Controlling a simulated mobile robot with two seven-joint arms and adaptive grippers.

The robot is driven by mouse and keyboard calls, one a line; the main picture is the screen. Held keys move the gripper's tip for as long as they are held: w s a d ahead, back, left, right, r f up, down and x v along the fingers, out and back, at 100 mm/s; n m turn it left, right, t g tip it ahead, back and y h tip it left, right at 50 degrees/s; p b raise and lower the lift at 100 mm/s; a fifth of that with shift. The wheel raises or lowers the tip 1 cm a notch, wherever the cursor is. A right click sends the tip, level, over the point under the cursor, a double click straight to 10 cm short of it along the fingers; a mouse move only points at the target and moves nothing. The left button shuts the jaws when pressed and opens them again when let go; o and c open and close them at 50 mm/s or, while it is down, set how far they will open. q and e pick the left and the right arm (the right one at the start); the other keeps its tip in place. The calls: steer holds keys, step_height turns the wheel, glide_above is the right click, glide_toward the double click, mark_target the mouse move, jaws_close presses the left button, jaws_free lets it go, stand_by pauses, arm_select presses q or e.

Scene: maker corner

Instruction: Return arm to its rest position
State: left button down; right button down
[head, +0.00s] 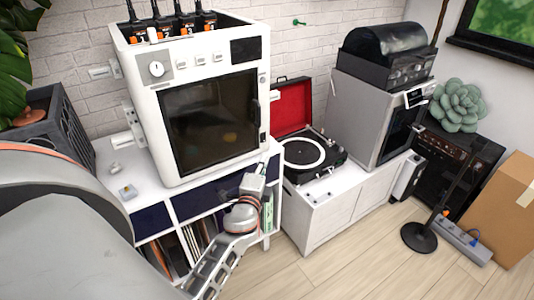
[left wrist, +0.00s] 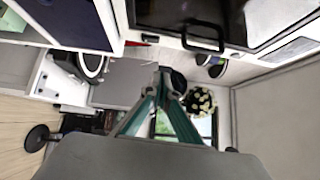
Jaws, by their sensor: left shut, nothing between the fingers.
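My left arm comes in from the left in the head view, its large grey link filling the lower left corner. Its forearm and wrist show lower in the middle, in front of the white shelf unit (head: 275,165). My left gripper (head: 254,181) is near the lower right corner of the white enclosed machine (head: 165,75). In the left wrist view the fingers of the left gripper (left wrist: 167,76) converge to a point and are shut, with nothing between them. My right gripper is not in view.
A turntable (head: 306,152) with an open red lid sits on a white cabinet (head: 340,205) to the right. A silver oven-like machine (head: 372,115) stands behind it. A black floor stand (head: 420,237), power strip (head: 465,243) and cardboard box (head: 500,210) are on the right. Wooden floor (head: 350,270) is open in front.

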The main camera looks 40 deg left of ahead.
arm_select(q)
steer(key=shift+s+d, duration=0.15)
steer(key=shift+s, duration=0.25)
steer(key=s+d+f+n+g+h, duration=0.6)
steer(key=s+d+f+n+h, duration=0.3)
steer(key=s+d+f, duration=1.1)
steer(key=s+f, duration=0.2)
steer(key=s, duration=0.1)
steer(key=shift+s+d+n+h, duration=0.25)
steer(key=shift+s+n+h, duration=0.05)
steer(key=shift+s, duration=0.1)
